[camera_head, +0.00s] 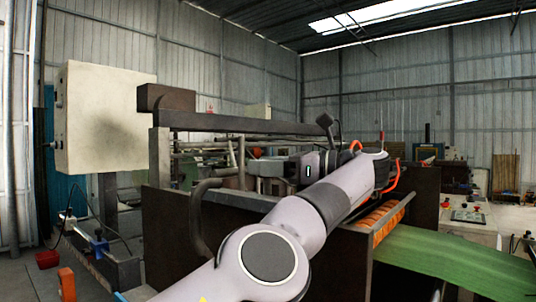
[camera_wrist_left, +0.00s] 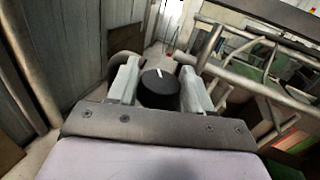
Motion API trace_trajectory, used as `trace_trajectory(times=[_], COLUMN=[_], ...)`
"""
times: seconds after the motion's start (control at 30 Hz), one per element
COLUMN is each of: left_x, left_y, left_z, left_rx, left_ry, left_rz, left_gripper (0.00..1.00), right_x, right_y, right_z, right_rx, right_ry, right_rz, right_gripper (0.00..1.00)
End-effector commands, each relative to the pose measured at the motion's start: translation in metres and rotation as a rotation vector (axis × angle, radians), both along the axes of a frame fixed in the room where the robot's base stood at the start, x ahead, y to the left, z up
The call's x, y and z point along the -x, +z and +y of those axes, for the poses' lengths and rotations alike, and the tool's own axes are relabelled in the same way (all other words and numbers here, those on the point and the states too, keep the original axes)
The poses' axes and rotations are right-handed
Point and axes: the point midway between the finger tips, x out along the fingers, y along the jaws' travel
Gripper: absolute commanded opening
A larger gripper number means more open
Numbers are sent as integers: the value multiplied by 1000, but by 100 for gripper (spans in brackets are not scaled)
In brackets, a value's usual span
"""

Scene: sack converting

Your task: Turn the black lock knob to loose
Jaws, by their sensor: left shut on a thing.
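The black lock knob (camera_wrist_left: 158,92) is a round black cap with a white pointer line on its face. In the left wrist view it sits between the two pale fingers of my left gripper (camera_wrist_left: 159,69), which is shut on it. The white line points roughly toward the top of that view. In the head view my left arm reaches over the machine and its wrist bends back to the left. The knob cannot be made out there. My right gripper is not in view.
A dark machine frame (camera_head: 170,225) with a curved dark handle (camera_head: 203,215) lies around my arm. Green sack material (camera_head: 455,262) runs out at the right past an orange roller (camera_head: 380,222). A beige cabinet (camera_head: 105,120) stands at the left. Metal rails (camera_wrist_left: 235,78) lie right of the gripper.

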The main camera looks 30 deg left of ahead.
Motion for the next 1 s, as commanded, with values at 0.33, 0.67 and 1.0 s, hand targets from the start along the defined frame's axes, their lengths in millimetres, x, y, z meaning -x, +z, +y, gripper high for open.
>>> trace_trajectory(times=[0.33, 0.67, 1.0], left_x=[0, 1, 1], left_y=[-4, -3, -1], left_z=[-1, -1, 0], left_rx=[8, 7, 2], left_ry=[11, 10, 8], left_rz=[1, 0, -3], left_gripper=[20, 70, 70], right_x=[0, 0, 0], right_y=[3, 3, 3], right_z=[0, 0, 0], right_rx=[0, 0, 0], right_ry=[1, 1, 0], right_rz=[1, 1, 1], right_gripper=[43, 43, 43])
